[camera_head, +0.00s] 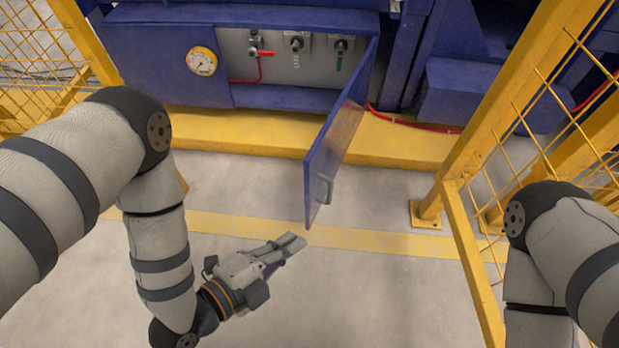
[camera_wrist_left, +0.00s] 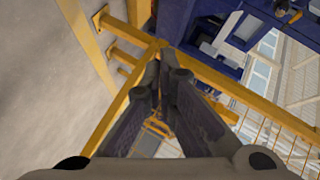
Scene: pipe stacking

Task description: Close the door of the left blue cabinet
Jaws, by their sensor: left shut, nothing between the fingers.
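The left blue cabinet (camera_head: 150,60) stands at the back in the head view, with a grey valve panel inside its opening. Its blue door (camera_head: 335,135) is hinged on the right side and stands wide open toward me. A grey handle (camera_head: 323,189) is on the door near its free end. My left gripper (camera_head: 293,242) is shut and empty, low in front of the door's free end and a little to its left, seemingly apart from it. In the left wrist view its fingers (camera_wrist_left: 165,80) are together. My right arm shows at the right edge; its gripper is out of view.
Yellow mesh fences (camera_head: 545,130) stand at the right and far left (camera_head: 45,45). A yellow fence post with a foot (camera_head: 425,215) stands right of the door. A yellow ledge (camera_head: 250,130) runs below the cabinet. The grey floor before it is free.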

